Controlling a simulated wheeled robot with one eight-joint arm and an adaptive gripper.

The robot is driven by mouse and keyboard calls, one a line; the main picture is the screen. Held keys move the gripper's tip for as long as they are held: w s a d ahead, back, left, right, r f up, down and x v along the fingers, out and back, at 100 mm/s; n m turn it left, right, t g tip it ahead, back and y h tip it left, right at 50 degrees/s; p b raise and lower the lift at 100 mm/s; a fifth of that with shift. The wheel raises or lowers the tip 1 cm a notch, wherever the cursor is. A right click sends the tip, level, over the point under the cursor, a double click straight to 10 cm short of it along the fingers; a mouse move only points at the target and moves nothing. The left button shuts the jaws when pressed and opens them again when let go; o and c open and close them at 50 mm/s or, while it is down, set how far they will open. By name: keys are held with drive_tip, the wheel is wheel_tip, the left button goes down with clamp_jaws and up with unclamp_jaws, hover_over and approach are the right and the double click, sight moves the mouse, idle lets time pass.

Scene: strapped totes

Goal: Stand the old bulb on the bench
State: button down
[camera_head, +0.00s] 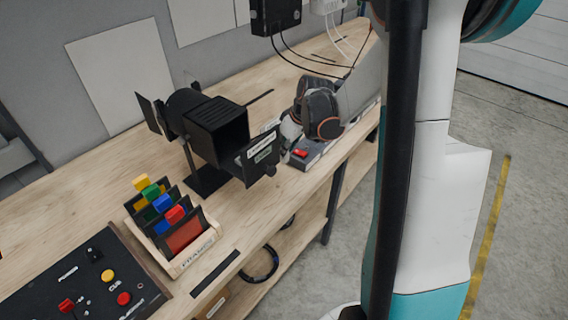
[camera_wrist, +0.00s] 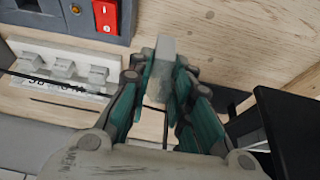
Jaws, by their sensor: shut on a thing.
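My gripper (camera_wrist: 165,90) is shut on a pale grey, narrow bulb (camera_wrist: 162,60), which sticks out past the fingertips over the wooden bench (camera_wrist: 235,40). I cannot tell whether the bulb touches the bench. In the head view the wrist and gripper (camera_head: 292,130) are at the bench's right part, just right of the black lamp housing (camera_head: 215,128); the bulb is not clearly visible there. The lamp housing stands on the bench, with a labelled black flap (camera_head: 262,157) swung out at its front. A black panel edge (camera_wrist: 290,125) shows right of the fingers.
A grey box with a red switch (camera_head: 301,154) sits by the gripper, and in the wrist view (camera_wrist: 105,14). A labelled holder with pale blocks (camera_wrist: 62,70) is left of the fingers. A rack of coloured frames (camera_head: 180,228) and a control panel (camera_head: 90,280) stand at left.

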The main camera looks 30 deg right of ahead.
sight(284, 160)
drive_tip(key=shift+f+b, duration=0.7)
drive_tip(key=shift+f, duration=2.35)
drive_tip(key=shift+f, duration=0.15)
drive_tip(key=c, duration=1.5)
unclamp_jaws()
drive_tip(key=shift+o, duration=0.2)
drive_tip(key=shift+r, duration=0.35)
drive_tip(key=p+v, duration=0.3)
drive_tip(key=v, duration=0.8)
drive_tip(key=shift+r, duration=0.3)
drive_tip(key=shift+s, duration=0.15)
